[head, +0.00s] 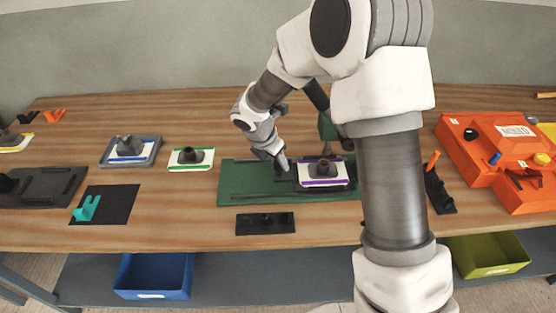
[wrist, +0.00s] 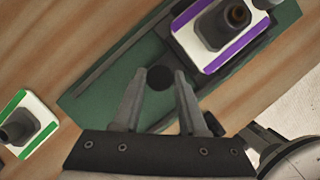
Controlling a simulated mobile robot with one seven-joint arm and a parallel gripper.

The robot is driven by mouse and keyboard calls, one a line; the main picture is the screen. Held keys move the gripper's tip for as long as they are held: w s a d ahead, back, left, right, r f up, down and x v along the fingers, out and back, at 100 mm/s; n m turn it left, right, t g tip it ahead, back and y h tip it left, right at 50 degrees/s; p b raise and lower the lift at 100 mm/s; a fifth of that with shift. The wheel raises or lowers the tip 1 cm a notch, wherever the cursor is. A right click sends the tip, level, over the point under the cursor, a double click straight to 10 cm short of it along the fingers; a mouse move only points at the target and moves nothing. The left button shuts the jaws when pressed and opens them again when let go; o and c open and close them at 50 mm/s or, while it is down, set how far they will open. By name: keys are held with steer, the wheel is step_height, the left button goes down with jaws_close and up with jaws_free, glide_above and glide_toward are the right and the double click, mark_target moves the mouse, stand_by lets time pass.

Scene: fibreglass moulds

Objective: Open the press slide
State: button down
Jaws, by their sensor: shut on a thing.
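The press has a green base (head: 232,183) on the wooden table, and the base also shows in the wrist view (wrist: 110,100). On it sits a dark slide carrying a white plate with purple edges (head: 323,173) and a grey stub on top. The plate is at the upper right of the wrist view (wrist: 215,38). My gripper (head: 284,164) is left of the plate, low over the base. In the wrist view its fingertips (wrist: 160,74) close around a round black knob (wrist: 160,79), the slide's handle. My arm hides part of the press's right side and its green upright (head: 326,127).
A green-edged white plate (head: 191,158) and a grey tray with a blue-edged plate (head: 131,152) lie to the left. A black block (head: 265,223) lies in front of the press. A large orange mould (head: 490,160) stands right. Blue (head: 153,275) and green (head: 487,255) bins are below.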

stand_by(0.4)
steer(key=a+p, duration=0.1)
steer(key=a, duration=1.3)
steer(key=shift+a, duration=0.3)
steer(key=shift+c, duration=2.2)
jaws_free()
steer(key=shift+d, duration=0.1)
steer(key=p+v, duration=0.1)
steer(key=v, duration=1.6)
steer(key=shift+r, duration=0.25)
